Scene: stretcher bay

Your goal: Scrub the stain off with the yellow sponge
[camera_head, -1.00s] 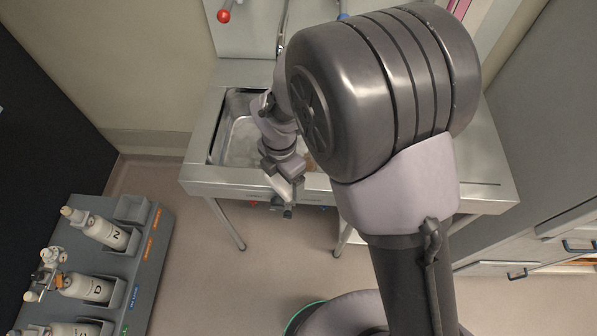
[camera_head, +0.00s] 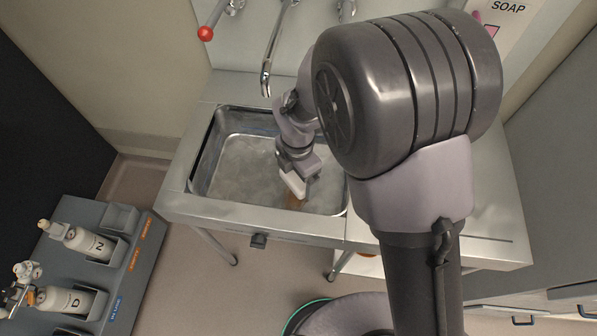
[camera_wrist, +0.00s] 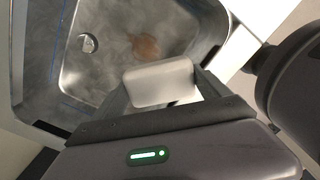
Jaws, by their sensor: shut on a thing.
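My gripper (camera_head: 297,177) is over the sink basin (camera_head: 228,192), toward its front right part. It is shut on a pale, off-white block (camera_wrist: 160,84), which looks more white than yellow in both views. A brown stain (camera_wrist: 146,46) lies on the basin floor, just beyond the block in the wrist view. In the head view the stain (camera_head: 295,201) shows just below the block, partly hidden by it. I cannot tell whether the block touches the basin floor.
The basin has raised walls around my gripper. A tap spout (camera_head: 266,80) hangs over its back edge, with a red-knobbed lever (camera_head: 205,33) to the left. The drain (camera_wrist: 88,43) is clear. A rack of labelled bottles (camera_head: 150,251) stands at lower left.

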